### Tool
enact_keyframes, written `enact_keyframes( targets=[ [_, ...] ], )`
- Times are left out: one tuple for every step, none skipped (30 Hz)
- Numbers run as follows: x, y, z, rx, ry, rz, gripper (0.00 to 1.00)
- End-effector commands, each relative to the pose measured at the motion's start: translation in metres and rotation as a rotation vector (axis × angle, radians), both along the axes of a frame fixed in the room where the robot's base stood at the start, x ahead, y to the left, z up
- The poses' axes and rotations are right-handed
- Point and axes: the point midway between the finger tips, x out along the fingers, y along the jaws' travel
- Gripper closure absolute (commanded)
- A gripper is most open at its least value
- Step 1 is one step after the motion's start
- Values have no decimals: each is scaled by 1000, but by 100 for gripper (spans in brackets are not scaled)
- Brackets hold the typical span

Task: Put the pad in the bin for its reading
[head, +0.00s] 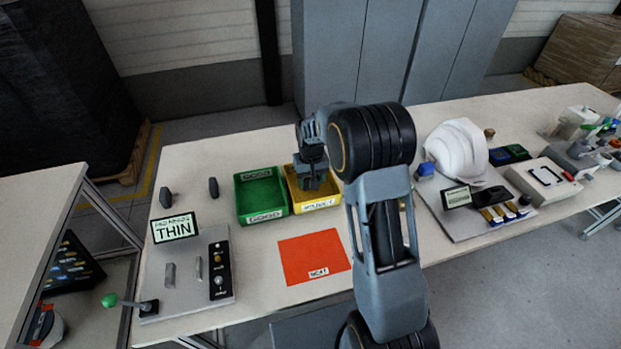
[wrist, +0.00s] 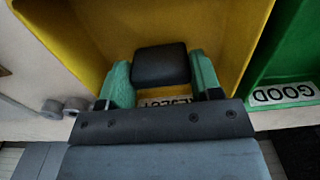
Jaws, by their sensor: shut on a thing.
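My gripper (head: 312,182) is over the yellow bin (head: 325,203), reaching down into or just above it. In the wrist view its green fingers are shut on a dark pad (wrist: 161,66), with the yellow bin (wrist: 215,25) around and below it. The bin's front label is partly covered and seems to read REJECT. The green bin (head: 262,215), labelled GOOD, stands directly left of the yellow one. The gauge display (head: 174,228) reads THIN. In the head view the held pad cannot be told from the dark gripper.
Two dark pads (head: 166,197) (head: 213,187) stand at the table's left. The gauge plate (head: 187,276) is at the front left. An orange-red mat (head: 314,257) lies in front of the bins. A white helmet shell (head: 457,150) on a fixture is to the right.

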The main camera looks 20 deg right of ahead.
Motion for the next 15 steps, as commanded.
enact_keyframes(
  targets=[
    [0,0,-2,0,0,0,67],
    [0,0,-3,0,0,0,67],
    [0,0,-3,0,0,0,67],
    [0,0,-4,0,0,0,67],
    [0,0,-4,0,0,0,41],
    [0,0,-3,0,0,0,37],
    [0,0,-3,0,0,0,34],
    [0,0,-3,0,0,0,31],
    [0,0,-3,0,0,0,27],
    [0,0,-3,0,0,0,24],
    [0,0,-3,0,0,0,21],
    [0,0,-3,0,0,0,18],
    [0,0,-3,0,0,0,15],
    [0,0,-3,0,0,0,12],
    [0,0,-3,0,0,0,12]
  ],
)
